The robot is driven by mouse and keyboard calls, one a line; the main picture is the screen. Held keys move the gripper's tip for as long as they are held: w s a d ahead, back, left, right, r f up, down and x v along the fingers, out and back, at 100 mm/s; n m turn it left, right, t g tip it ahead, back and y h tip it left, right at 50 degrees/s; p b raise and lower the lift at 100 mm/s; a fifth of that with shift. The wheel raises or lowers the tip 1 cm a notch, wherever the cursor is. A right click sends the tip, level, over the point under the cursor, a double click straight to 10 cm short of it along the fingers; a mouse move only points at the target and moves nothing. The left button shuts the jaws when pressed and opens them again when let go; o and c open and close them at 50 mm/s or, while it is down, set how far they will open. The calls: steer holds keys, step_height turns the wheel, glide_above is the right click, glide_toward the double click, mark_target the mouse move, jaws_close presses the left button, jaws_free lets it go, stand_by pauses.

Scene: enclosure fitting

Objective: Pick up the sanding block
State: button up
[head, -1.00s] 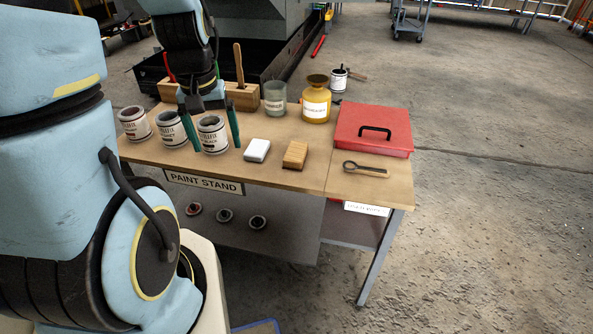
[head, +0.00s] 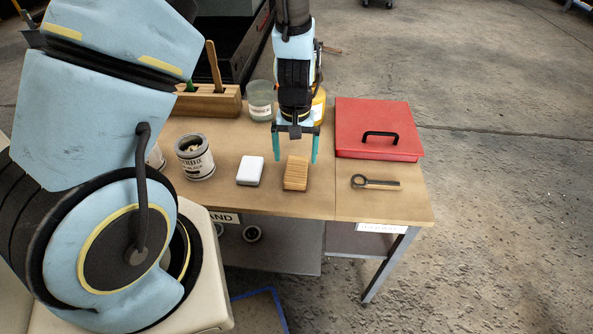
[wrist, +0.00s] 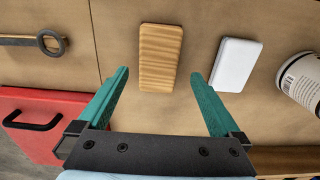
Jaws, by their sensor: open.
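The sanding block (head: 296,175) looks like a wood-grained block lying flat near the table's front edge; in the wrist view the block (wrist: 160,50) shows between the fingertips. My gripper (head: 296,160) is open, with teal fingers pointing down. In the wrist view my gripper (wrist: 158,74) has one finger to each side of the block, with a gap on both sides. The jaws are empty; how far the fingertips are above the table is hard to tell. A white block (head: 250,170) lies just left of it.
A paint can (head: 195,158) stands further left. A red case (head: 375,125) with a black handle and a ring-ended tool (head: 375,183) lie to the right. A glass jar (head: 260,98) and a partly hidden yellow bottle (head: 319,106) stand behind. The table (head: 225,135) has bare wood around the block.

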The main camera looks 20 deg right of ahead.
mark_target(297, 168)
steer(key=shift+s+f+p, duration=0.2)
steer(key=shift+f+p, duration=0.7)
steer(key=shift+f, duration=1.75)
steer(key=c, duration=1.3)
steer(key=shift+c, duration=0.2)
step_height(297, 168, up, 10)
steer(key=shift+r+b, duration=0.1)
steer(key=shift+b, duration=0.8)
